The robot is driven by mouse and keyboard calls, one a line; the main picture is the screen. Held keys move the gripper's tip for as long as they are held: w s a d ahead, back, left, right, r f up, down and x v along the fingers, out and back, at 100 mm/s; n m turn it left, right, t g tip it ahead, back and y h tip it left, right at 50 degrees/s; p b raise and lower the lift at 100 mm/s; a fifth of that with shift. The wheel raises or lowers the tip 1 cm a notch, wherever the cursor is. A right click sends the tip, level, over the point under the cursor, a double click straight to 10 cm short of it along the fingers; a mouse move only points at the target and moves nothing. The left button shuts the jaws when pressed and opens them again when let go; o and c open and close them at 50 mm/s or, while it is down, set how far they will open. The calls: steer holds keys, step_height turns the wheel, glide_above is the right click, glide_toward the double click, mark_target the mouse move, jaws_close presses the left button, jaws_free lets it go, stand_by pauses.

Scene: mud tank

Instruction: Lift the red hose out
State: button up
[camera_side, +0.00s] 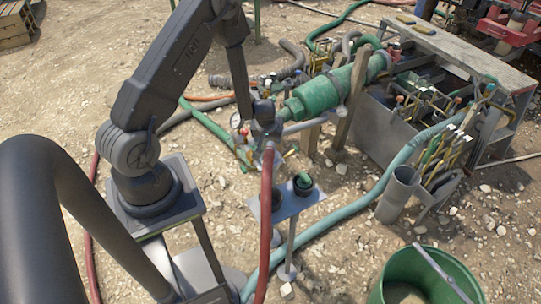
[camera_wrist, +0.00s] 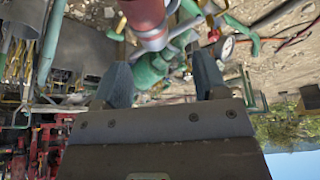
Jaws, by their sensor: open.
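The red hose (camera_side: 266,220) runs down from a fitting at the end of the green cylinder (camera_side: 325,92), past a small metal stand, to the bottom edge in the side view. In the wrist view, a thick red piece (camera_wrist: 146,14), seemingly the hose's end, shows at the top between the finger directions. My gripper (camera_wrist: 160,55) is open, with its two grey fingers apart and pointing towards that red piece.
A metal stand (camera_side: 292,203) with a dark cup stands right of the hose. A grey tank (camera_side: 385,130) with valves is at right, a green bucket (camera_side: 430,272) at lower right. A gauge (camera_wrist: 226,46) is close to the right finger.

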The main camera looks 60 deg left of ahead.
mark_target(271, 143)
steer(key=shift+d+x, duration=0.15)
steer(key=shift+x, duration=1.35)
steer(key=shift+d+x, duration=0.2)
steer(key=shift+x, duration=1.35)
steer(key=shift+w+f, duration=0.1)
steer(key=shift+w, duration=0.05)
jaws_close()
